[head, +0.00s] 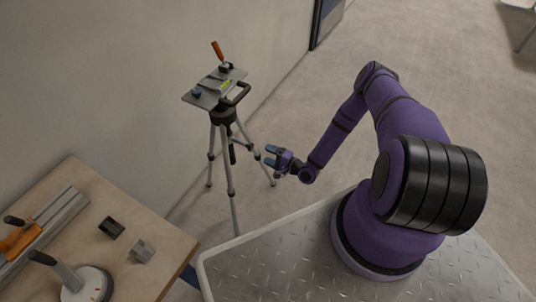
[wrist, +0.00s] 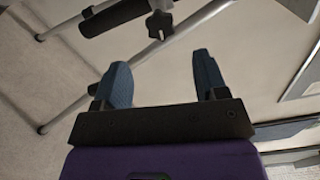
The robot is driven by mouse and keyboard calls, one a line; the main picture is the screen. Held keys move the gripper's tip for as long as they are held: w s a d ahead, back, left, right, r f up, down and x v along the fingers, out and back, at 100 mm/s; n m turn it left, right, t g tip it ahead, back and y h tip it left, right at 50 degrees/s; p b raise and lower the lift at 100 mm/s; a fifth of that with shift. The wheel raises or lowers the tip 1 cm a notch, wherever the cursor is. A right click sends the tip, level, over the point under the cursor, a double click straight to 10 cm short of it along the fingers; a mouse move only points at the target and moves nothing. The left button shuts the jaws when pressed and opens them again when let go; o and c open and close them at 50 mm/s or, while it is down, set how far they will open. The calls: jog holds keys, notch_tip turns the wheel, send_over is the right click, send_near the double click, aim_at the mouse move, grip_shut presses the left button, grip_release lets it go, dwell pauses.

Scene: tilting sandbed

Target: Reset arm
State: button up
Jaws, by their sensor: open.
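My purple arm reaches left from my base, with its elbow raised, in the head view. My gripper (head: 272,156) is at its end, near the legs of a tripod (head: 228,165). In the wrist view, my gripper (wrist: 165,80) shows two blue fingers spread apart with nothing between them. The tripod's leg and a black knob (wrist: 160,22) show beyond the fingertips there. On top of the tripod is a tilted metal plate (head: 205,97) with an orange-handled part (head: 217,50) and a dark handle (head: 238,94).
A wooden table (head: 85,180) stands at the lower left. It bears a dark block (head: 111,227), a grey block (head: 141,250), a round handled device (head: 85,284) and a metal rail with an orange part (head: 20,240). A wall is behind the tripod.

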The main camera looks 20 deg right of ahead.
jog(key=w+d+r+n+g+h, duration=0.2)
jog(key=w+d+r+n+g, duration=0.15)
jog(key=w+r, duration=0.4)
jog(key=w+d+r+n+g+h, duration=0.2)
jog(key=w+d+r+n, duration=0.25)
jog(key=r, duration=0.65)
notch_tip(320, 180, up, 25)
jog(key=s+d+n+h, duration=0.1)
jog(key=d+n+h, duration=0.15)
jog(key=h, duration=0.35)
jog(key=s+a+r+g+h, duration=0.2)
jog(key=s+a+r+h, duration=0.15)
jog(key=s+r, duration=1.5)
jog(key=s+a+r+y, duration=0.1)
jog(key=s+a+r, duration=0.1)
jog(key=s, duration=0.5)
jog(key=s+a+r+n+g+y, duration=0.1)
jog(key=s+a+r, duration=0.1)
jog(key=s, duration=0.6)
jog(key=s+a+r+n+g+y, duration=0.1)
jog(key=s+a+r, duration=0.1)
jog(key=s, duration=0.5)
jog(key=shift+s+r, duration=0.15)
jog(key=shift+r, duration=0.25)
